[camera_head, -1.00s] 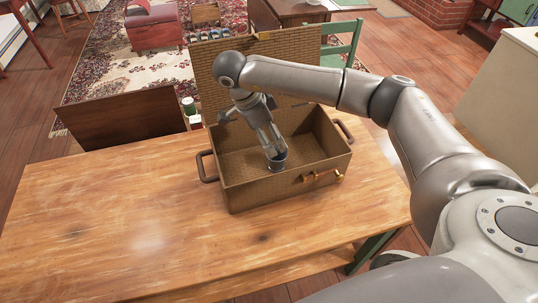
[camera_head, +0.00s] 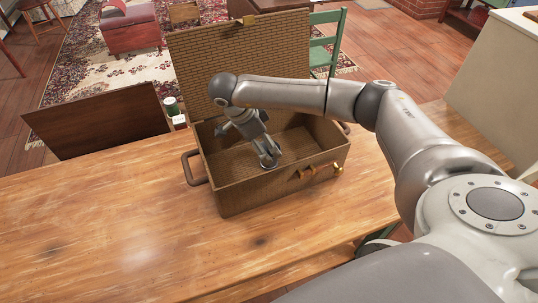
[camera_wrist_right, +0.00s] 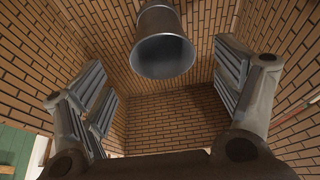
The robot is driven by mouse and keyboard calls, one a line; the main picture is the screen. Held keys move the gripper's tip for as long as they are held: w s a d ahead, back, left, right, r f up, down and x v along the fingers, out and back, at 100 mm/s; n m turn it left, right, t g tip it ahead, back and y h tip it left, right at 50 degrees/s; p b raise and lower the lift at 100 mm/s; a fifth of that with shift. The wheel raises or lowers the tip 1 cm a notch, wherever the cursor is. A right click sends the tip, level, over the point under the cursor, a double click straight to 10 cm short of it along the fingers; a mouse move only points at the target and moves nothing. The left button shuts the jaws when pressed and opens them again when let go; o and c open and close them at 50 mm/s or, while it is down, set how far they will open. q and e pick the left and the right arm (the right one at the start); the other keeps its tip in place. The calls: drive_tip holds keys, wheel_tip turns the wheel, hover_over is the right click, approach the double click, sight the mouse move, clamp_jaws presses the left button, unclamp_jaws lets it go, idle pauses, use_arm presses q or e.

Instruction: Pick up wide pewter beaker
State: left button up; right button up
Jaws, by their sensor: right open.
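The wide pewter beaker (camera_wrist_right: 163,45) is a plain grey metal cup inside the open wicker basket (camera_head: 290,184). In the right wrist view its round open mouth faces the camera, between and beyond my spread fingers. My right gripper (camera_wrist_right: 160,75) is open, one finger to each side of the beaker, with gaps showing on both sides. In the head view my right gripper (camera_head: 268,155) reaches down into the basket and hides most of the beaker; only a bit of the beaker (camera_head: 268,166) shows. My left gripper is not in view.
The basket's lid (camera_head: 240,60) stands open at the back, and its walls surround my right gripper. The wooden table (camera_head: 130,235) is clear to the left and in front. A green chair (camera_head: 322,45) and a brown panel (camera_head: 98,122) stand behind the table.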

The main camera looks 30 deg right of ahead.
sight(269, 151)
drive_tip(key=p+x, duration=0.1)
drive_tip(key=x, duration=0.4)
drive_tip(key=shift+w+a+f, duration=0.1)
drive_tip(key=shift+w+a, duration=0.05)
drive_tip(key=shift+c, duration=0.4)
drive_tip(key=c, duration=1.2)
